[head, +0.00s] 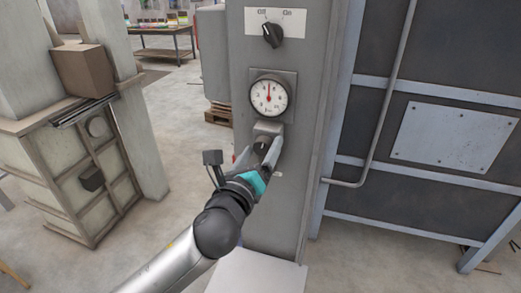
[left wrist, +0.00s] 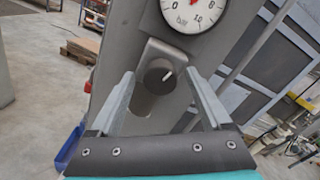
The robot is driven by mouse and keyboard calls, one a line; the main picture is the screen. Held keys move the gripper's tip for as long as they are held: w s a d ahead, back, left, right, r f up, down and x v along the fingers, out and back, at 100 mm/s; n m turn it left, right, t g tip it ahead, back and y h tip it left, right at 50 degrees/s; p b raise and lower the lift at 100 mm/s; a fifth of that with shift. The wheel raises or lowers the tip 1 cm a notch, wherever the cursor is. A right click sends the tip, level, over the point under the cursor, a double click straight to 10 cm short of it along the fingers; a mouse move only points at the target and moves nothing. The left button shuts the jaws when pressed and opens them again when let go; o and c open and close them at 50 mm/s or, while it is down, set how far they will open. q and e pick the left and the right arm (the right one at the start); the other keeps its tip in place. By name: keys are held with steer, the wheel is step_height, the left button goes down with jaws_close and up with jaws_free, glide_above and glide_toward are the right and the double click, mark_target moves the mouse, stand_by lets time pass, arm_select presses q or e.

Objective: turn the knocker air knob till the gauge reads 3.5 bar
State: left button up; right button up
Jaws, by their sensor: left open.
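The knocker air knob (head: 261,145) is a dark round knob on a grey block on the column, below the gauge. In the left wrist view the knob (left wrist: 160,77) has a white mark pointing up and right. My left gripper (head: 262,150) is open, with one finger on each side of the knob; in the left wrist view its fingers (left wrist: 159,84) show gaps to the knob. The round white gauge (head: 269,96) has a red needle pointing about straight up; its exact reading is too small to tell. The wrist view shows only the gauge's lower part (left wrist: 192,14). My right gripper is not in view.
An Off/On switch (head: 272,35) sits above the gauge on the grey column (head: 243,60). A dark panelled machine wall (head: 455,95) with a bent pipe (head: 385,110) stands to the right. A cabinet with a cardboard box (head: 84,70) stands left. Open floor lies between.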

arm_select(q)
steer(key=shift+c, duration=0.3)
jaws_close()
steer(key=shift+n, duration=0.4)
steer(key=n+p, duration=0.1)
steer(key=n, duration=0.2)
steer(key=shift+n+p, duration=0.3)
steer(key=shift+p, duration=0.05)
steer(key=shift+n+p, duration=0.5)
steer(key=shift+n, duration=1.7)
